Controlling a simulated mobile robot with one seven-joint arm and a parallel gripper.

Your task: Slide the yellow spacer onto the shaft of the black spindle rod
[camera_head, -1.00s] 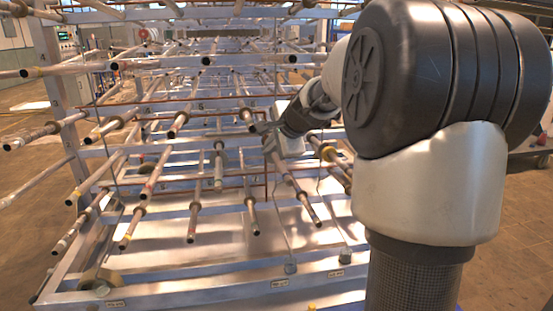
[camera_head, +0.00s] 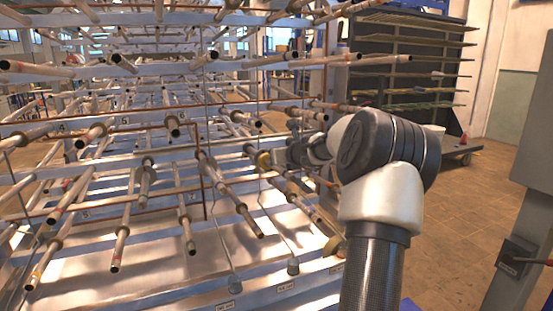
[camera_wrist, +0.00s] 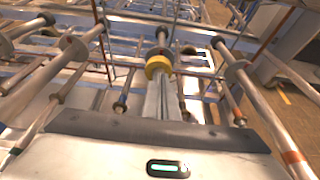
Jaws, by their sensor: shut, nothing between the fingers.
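The yellow spacer (camera_wrist: 158,66) is in the wrist view, just beyond my fingertips. It appears to sit around a rod (camera_wrist: 161,36) that runs away from me and has a dark collar. In the head view the yellow spacer (camera_head: 263,160) is a small patch at the rack, just left of my gripper (camera_head: 276,158). My gripper (camera_wrist: 163,80) is shut and empty, its fingers pointing at the spacer. I cannot tell whether they touch it. The rod beyond the spacer is partly hidden, and I cannot tell for certain that it is the black spindle rod.
A metal rack (camera_head: 120,222) with several protruding rods surrounds my gripper on both sides. A thick rod (camera_wrist: 262,112) runs close on the right in the wrist view. A shelf cart (camera_head: 405,70) stands at the back right. The floor (camera_head: 455,230) at right is clear.

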